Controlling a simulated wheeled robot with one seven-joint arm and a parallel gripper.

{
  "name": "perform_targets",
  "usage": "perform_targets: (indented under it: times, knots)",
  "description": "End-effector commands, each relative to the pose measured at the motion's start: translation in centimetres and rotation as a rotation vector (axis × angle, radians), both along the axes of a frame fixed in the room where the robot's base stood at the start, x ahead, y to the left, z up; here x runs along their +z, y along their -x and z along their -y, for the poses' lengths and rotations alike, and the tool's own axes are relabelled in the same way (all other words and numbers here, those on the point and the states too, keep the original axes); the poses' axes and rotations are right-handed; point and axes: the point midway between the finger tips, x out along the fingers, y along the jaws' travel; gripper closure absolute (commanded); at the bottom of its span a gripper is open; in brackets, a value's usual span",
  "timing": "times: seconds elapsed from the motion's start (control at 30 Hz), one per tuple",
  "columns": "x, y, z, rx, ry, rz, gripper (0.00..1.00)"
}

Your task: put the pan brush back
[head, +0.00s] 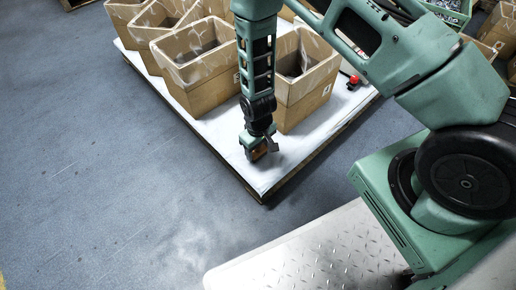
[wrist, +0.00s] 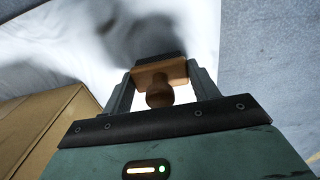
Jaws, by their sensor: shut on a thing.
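My gripper (head: 260,151) points down over the near end of the white platform, in front of the cardboard bins. In the wrist view its two fingers (wrist: 160,80) are shut on the pan brush (wrist: 158,74), which has a wooden block, a round knob handle facing the camera and a dark underside. In the head view only a small brown part of the brush (head: 258,153) shows between the fingers. A dark shadow lies on the white surface just beyond the brush in the wrist view. Whether the brush touches that surface I cannot tell.
Several open cardboard bins (head: 205,85) stand on the white platform (head: 262,180); one bin (head: 305,100) is right beside my gripper. A bin side (wrist: 45,130) fills the wrist view's lower left. A small red item (head: 354,80) lies farther right. The grey floor (head: 110,150) at left is clear.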

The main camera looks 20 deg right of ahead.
Motion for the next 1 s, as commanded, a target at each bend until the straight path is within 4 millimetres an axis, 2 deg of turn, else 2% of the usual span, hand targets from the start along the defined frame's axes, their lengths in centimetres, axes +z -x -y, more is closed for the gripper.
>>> perform_targets:
  times: [0.1,0.13,0.2,0.47,0.57,0.67,1.0]
  knots:
    - [-0.4,0.0,0.0,0.0,0.0,-0.001,0.59]
    - [-0.3,0.0,0.0,0.0,0.0,0.0,0.32]
    - [-0.3,0.0,0.0,0.0,0.0,0.0,0.19]
    - [-0.2,0.0,0.0,0.0,0.0,0.0,0.19]
    - [0.5,0.0,0.0,0.0,0.0,0.001,0.19]
    - [2.1,-0.1,0.0,0.001,-0.001,0.002,0.19]
    - [9.2,0.0,0.0,0.0,-0.001,0.002,0.19]
